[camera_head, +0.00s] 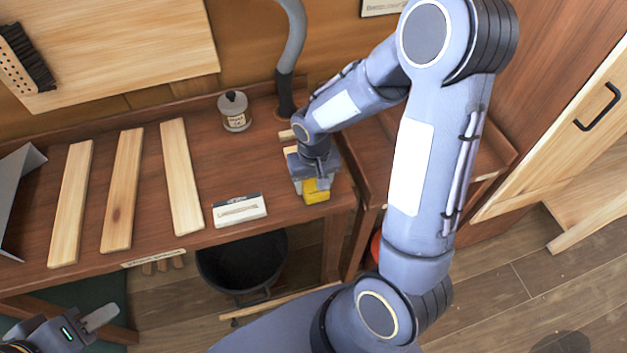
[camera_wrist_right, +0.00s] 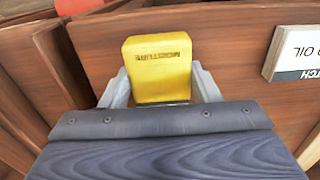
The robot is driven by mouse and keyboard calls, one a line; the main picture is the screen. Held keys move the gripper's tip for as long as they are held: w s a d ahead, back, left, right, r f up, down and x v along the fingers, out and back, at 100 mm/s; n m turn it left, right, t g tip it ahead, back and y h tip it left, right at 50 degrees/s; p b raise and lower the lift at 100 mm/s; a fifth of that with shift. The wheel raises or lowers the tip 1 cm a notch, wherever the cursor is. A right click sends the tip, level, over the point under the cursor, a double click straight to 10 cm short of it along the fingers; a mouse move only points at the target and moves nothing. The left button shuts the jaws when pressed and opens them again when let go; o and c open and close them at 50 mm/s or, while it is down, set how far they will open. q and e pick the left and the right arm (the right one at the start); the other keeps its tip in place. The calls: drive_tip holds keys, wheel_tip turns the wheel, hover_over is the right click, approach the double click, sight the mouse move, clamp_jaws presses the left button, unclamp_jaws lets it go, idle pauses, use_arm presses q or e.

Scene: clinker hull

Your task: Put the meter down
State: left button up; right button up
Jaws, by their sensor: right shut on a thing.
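The yellow meter (camera_head: 316,191) is at the right end of the wooden workbench (camera_head: 270,185), by its front edge. In the right wrist view the meter (camera_wrist_right: 158,66) is marked "MOISTURE" and sits between both fingers. My right gripper (camera_head: 312,184) is shut on it, pointing down. Whether the meter touches the bench top cannot be told. My left gripper (camera_head: 91,326) is low at the bottom left, away from the bench; its fingers are only partly in view.
A white labelled box (camera_head: 239,210) lies left of the meter. Several pale planks (camera_head: 181,177) lie further left. A jar (camera_head: 234,111) and a grey hose (camera_head: 287,90) stand behind. A black bucket (camera_head: 242,265) is under the bench. Bare bench top shows between jar and box.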

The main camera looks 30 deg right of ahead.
sight(314, 183)
drive_tip(key=shift+f, duration=0.2)
drive_tip(key=o, duration=1.1)
wheel_tip(314, 183, up, 11)
drive_tip(key=shift+s+a+r+n+t+y, duration=0.2)
drive_tip(key=shift+s+a+r+t+y, duration=0.65)
drive_tip(key=shift+s, duration=1.7)
drive_tip(key=shift+s+a+r+n+t+y, duration=0.3)
drive_tip(key=shift+s+r+t, duration=0.9)
drive_tip(key=shift+s, duration=1.3)
drive_tip(key=shift+s+a+r+n+t+y, duration=0.1)
drive_tip(key=shift+s+a+r+t+y, duration=0.6)
drive_tip(key=shift+s+r, duration=1.25)
